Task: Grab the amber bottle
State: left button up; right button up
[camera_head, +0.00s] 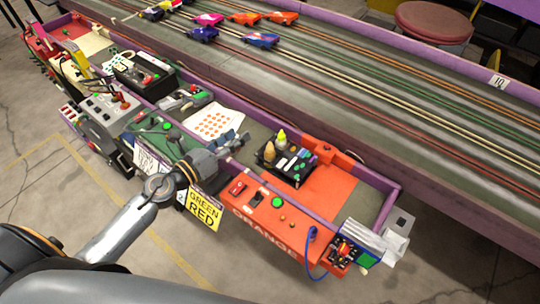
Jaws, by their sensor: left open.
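The amber bottle (269,152) stands upright in a small black tray (303,178) on the trackside shelf. A yellow-topped bottle (281,138) stands just behind it. My left gripper (241,139) is open and empty, to the left of the tray. It is apart from the amber bottle, with its fingers pointing right, roughly toward it. My right gripper is not in view.
The tray also holds several small white and green items. An orange control panel (270,205) lies in front, and a dotted paper sheet (212,122) lies to the left. Purple rails edge the shelf. The slot track (400,110) with several toy cars runs behind.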

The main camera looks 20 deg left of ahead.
aim_at(267, 148)
pick_arm(q)
notch_tip(267, 148, down, 6)
jog(key=s+m+g+h, duration=0.1)
jog(key=m+g, duration=0.4)
jog(key=m, duration=0.3)
jog(key=b+x, duration=0.1)
jog(key=x, duration=0.7)
jog(key=shift+a+f+b, duration=0.1)
jog(key=shift+f+b, duration=0.15)
jog(key=shift+b, duration=0.15)
jog(key=b+x, duration=0.2)
jog(key=x, duration=0.3)
jog(key=shift+w+r, duration=0.15)
jog(key=shift+c, duration=0.2)
grip_shut()
